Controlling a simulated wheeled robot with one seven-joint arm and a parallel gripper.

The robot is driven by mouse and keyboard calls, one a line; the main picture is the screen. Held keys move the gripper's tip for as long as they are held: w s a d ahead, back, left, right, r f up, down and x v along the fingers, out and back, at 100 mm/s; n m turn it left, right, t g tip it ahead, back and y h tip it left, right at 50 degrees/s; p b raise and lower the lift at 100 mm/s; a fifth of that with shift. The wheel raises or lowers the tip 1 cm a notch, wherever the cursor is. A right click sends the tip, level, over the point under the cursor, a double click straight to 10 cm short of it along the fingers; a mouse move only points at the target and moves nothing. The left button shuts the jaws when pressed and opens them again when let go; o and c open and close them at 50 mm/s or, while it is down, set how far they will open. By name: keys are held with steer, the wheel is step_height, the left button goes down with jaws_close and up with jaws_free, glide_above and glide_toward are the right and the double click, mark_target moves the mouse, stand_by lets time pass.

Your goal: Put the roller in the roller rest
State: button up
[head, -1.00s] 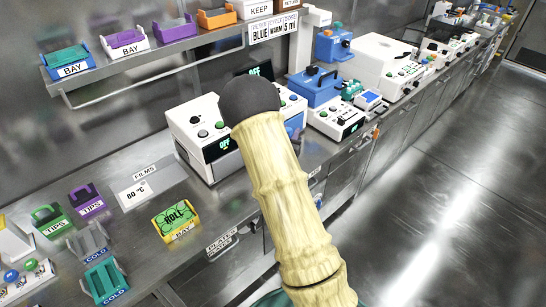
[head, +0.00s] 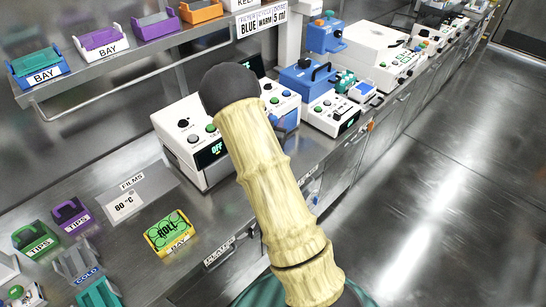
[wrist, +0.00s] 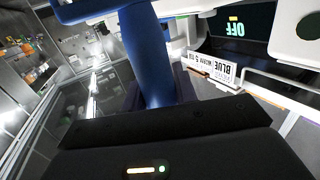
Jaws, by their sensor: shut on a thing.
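In the wrist view, my gripper (wrist: 162,98) is shut on the blue handle of what looks like the roller (wrist: 146,50). The handle rises from between the dark fingers to a wider blue and white part at the top edge, which is cut off. In the head view, my pale arm hides the gripper; only a bit of blue shows to the right of the arm, in front of the white machine. I cannot pick out the roller rest for sure.
A white machine (head: 186,140) with an OFF display stands behind my arm. A shelf (head: 130,62) hangs above. The floor at right is clear.

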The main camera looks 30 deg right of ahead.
steer(key=f, duration=0.4)
steer(key=shift+s+d+p, duration=0.1)
steer(key=shift+d+p, duration=0.1)
steer(key=shift+p, duration=0.1)
steer(key=shift+c, duration=0.5)
steer(key=shift+a+f, duration=0.3)
steer(key=shift+f, duration=0.2)
steer(key=shift+d+f+p, duration=0.15)
steer(key=shift+f+p, duration=0.25)
steer(key=shift+f, duration=1.7)
steer(key=shift+f+b, duration=0.25)
steer(key=shift+b, duration=0.1)
steer(key=shift+f, duration=0.1)
